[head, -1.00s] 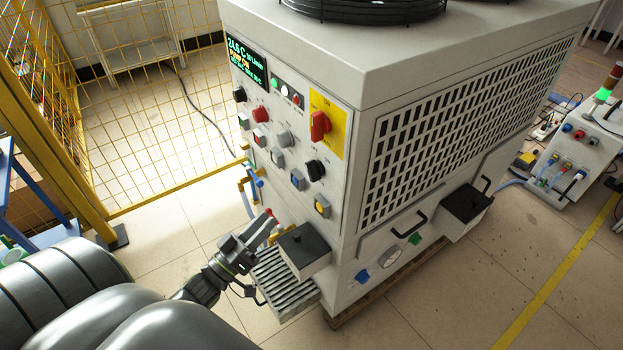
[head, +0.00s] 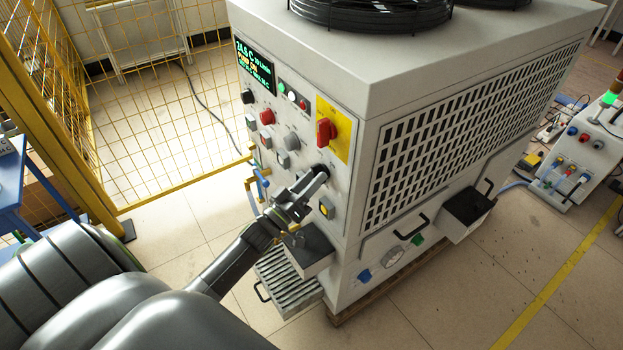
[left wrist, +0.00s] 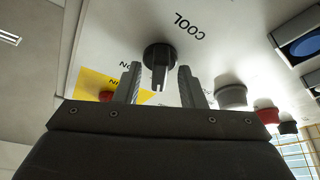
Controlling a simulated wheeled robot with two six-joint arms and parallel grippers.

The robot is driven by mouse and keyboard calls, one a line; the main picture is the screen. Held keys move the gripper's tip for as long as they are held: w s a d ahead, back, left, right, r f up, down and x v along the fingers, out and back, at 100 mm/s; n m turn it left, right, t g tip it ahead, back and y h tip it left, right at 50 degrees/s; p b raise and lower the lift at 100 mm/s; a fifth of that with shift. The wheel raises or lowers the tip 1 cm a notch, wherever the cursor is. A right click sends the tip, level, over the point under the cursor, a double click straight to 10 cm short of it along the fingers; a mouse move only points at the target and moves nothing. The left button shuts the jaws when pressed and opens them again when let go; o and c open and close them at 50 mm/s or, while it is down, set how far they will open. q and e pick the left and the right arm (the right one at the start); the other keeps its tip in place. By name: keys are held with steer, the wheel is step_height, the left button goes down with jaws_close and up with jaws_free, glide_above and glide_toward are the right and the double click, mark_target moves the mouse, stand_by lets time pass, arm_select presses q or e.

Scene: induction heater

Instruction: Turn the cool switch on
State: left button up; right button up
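The cool switch is a black rotary knob (left wrist: 160,60) with the label COOL beside it in the left wrist view; in the head view the knob (head: 321,170) sits on the machine's front panel below the red main switch (head: 326,131). My left gripper (left wrist: 157,82) is open, with one finger on each side of the knob and a visible gap to it. Whether the fingertips reach as far as the knob is hard to tell. In the head view my left gripper (head: 316,181) partly covers the panel near the knob. My right gripper is not in view.
The white machine (head: 400,80) fills the middle. Nearby are grey knobs (head: 291,141), a red button (head: 267,116), a yellow button (head: 326,207) and a display (head: 254,62). A black-topped box (head: 312,243) juts out below my arm. A yellow mesh fence (head: 150,120) stands at the left.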

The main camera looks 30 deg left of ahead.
arm_select(q)
steer(key=shift+c, duration=0.3)
jaws_close()
steer(key=shift+w+a+m+g+h+b, duration=0.1)
steer(key=shift+m+g+h+b, duration=0.75)
steer(key=shift+m, duration=2)
steer(key=shift+s+a+m+g+h+b, duration=0.15)
steer(key=shift+m+h+b, duration=0.9)
steer(key=shift+m+h, duration=1.35)
steer(key=shift+w+a+m+g+h+b, duration=0.15)
steer(key=shift+m+g+h+b, duration=0.6)
steer(key=shift+m, duration=2.6)
steer(key=shift+d+m, duration=0.1)
steer(key=shift+m, duration=0.2)
